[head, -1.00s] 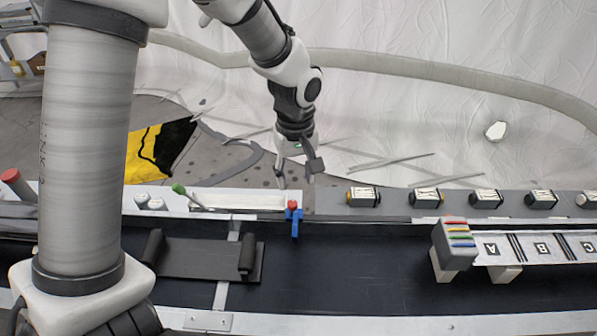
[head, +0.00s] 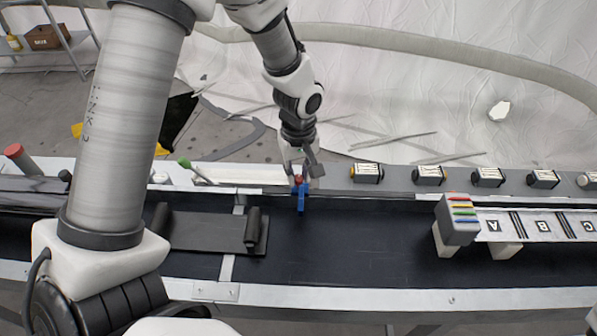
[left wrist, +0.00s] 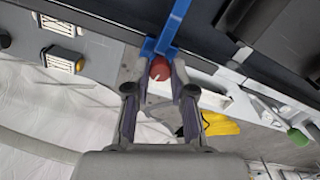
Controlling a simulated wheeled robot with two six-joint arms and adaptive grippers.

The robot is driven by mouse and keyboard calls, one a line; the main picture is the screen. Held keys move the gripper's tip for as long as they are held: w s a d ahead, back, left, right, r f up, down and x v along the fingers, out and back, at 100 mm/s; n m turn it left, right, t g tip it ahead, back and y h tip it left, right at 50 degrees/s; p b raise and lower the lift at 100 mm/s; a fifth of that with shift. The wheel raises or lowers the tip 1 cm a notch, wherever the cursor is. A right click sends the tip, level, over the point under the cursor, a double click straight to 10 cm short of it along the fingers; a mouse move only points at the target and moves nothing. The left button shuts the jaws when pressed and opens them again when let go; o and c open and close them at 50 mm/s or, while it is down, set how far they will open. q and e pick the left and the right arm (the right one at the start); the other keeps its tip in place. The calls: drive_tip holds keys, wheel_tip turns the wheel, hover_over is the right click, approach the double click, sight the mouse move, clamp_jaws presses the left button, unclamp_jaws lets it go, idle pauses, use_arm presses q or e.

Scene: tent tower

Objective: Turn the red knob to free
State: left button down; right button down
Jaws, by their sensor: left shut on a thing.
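The red knob (head: 298,179) sits at the top of a blue bracket (head: 301,198) on the far rail of the black conveyor. My left gripper (head: 300,176) has come down from above onto the knob, with one finger on each side. In the left wrist view the red knob (left wrist: 160,69) shows between the fingertips (left wrist: 159,76), next to the blue bracket (left wrist: 171,33). The fingers are shut on the knob and partly hide it in the head view. My right gripper is not seen.
Several labelled dark blocks (head: 428,175) stand along the far ledge to the right. A green-tipped lever (head: 186,163) is left of the knob. A grey block with coloured strips (head: 458,217) stands on the conveyor, whose middle (head: 340,250) is clear.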

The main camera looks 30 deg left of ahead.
sight(298, 177)
use_arm(q)
drive_tip(key=shift+f+n+b, duration=0.15)
drive_tip(key=shift+n+b, duration=0.2)
drive_tip(key=shift+n, duration=0.35)
drive_tip(key=shift+s+n, duration=0.1)
drive_tip(key=shift+n, duration=0.6)
drive_tip(key=c, duration=1)
unclamp_jaws()
drive_tip(key=shift+a, duration=0.1)
wheel_tip(298, 177, up, 12)
drive_tip(key=shift+r, duration=0.1)
